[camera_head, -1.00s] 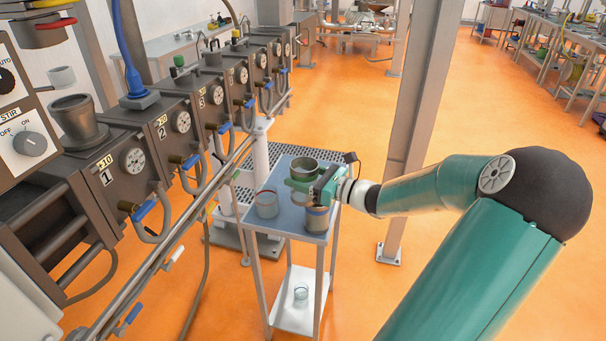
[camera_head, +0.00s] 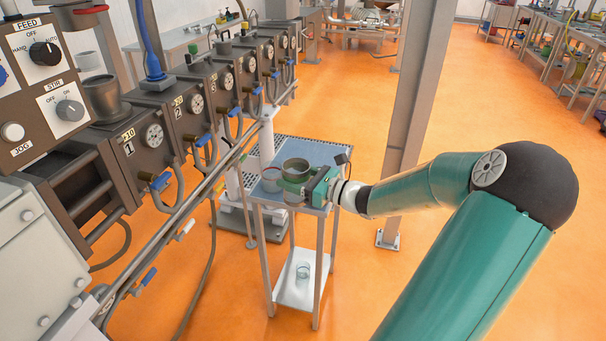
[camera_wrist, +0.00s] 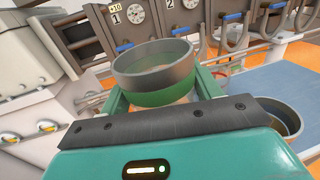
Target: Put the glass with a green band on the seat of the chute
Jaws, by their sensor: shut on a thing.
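The glass with a green band (camera_head: 296,166) is a grey, open-topped cylinder held upright in my gripper (camera_head: 295,184). In the wrist view, the grey rim of the glass (camera_wrist: 153,66) stands above its green band (camera_wrist: 165,98), between my two green fingers. In the head view it is over the near part of the trolley top. A dark round inlet (camera_head: 104,101) stands on the machine at the left, well away from the glass. I cannot tell whether it is the chute, and no seat is clearly seen.
A glass with a reddish band (camera_head: 271,180) stands on the blue-topped trolley (camera_head: 328,154) beside my held glass. Another glass (camera_wrist: 286,117) is close to my gripper at the right. The lower shelf holds a clear glass (camera_head: 303,270). A grey post (camera_head: 405,130) stands behind my arm.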

